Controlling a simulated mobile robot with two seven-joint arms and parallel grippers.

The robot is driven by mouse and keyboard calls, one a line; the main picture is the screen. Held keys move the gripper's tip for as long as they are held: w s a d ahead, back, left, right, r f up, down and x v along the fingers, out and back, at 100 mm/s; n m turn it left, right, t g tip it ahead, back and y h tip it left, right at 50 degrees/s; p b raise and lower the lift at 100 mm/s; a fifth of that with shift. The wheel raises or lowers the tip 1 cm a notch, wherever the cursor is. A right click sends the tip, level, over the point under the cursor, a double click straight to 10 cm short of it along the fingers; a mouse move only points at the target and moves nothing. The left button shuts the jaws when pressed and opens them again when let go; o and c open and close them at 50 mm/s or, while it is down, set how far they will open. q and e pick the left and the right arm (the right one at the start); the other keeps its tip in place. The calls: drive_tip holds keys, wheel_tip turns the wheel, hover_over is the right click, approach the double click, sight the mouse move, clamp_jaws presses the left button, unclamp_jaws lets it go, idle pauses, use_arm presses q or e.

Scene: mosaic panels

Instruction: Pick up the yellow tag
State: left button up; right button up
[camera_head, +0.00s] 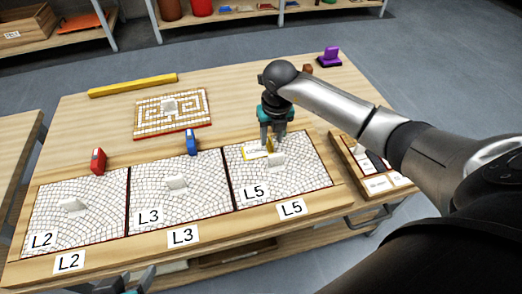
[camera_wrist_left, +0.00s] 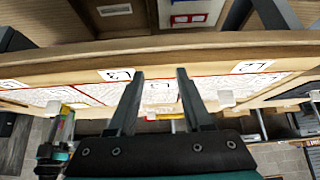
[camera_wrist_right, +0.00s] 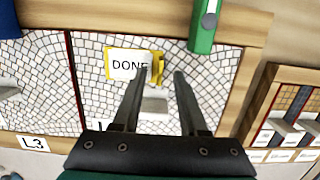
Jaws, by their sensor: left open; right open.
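The yellow tag (camera_head: 254,154) lies on the L5 mosaic panel (camera_head: 312,175). The right wrist view shows its white face reading "DONE" (camera_wrist_right: 123,66) and a small upright yellow grip (camera_wrist_right: 158,70) at its right end. My right gripper (camera_head: 272,146) points down over the tag. In the right wrist view its open fingertips (camera_wrist_right: 162,74) lie on either side of the yellow grip; I cannot tell whether they touch it. My left gripper (camera_head: 125,283) is low at the table's front edge, mostly out of the head view; its open, empty fingers (camera_wrist_left: 160,74) show in the left wrist view.
Panels L2 (camera_head: 95,190) and L3 (camera_head: 200,200) lie left of L5, each with a pale upright handle. Red (camera_head: 98,161), blue (camera_head: 191,142) and green (camera_wrist_right: 203,25) blocks stand behind the panels. A patterned panel (camera_head: 145,124) and yellow bar (camera_head: 132,86) lie farther back. A sample tray (camera_head: 350,165) sits right.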

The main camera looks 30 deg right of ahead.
drive_tip(key=shift+w+f+b, duration=0.15)
drive_tip(key=shift+f+b, duration=0.25)
drive_tip(key=shift+f, duration=0.4)
use_arm(q)
drive_tip(key=shift+w+d+t+h, duration=0.3)
drive_tip(key=shift+w+d+t, duration=0.25)
drive_tip(key=shift+d, duration=0.15)
drive_tip(key=shift+w+d+t+h, duration=0.3)
drive_tip(key=shift+w+d+t, duration=0.2)
drive_tip(key=shift+d, duration=0.2)
use_arm(e)
drive_tip(key=shift+f, duration=0.25)
drive_tip(key=shift+c, duration=0.2)
clamp_jaws()
use_arm(q)
drive_tip(key=shift+s, duration=0.1)
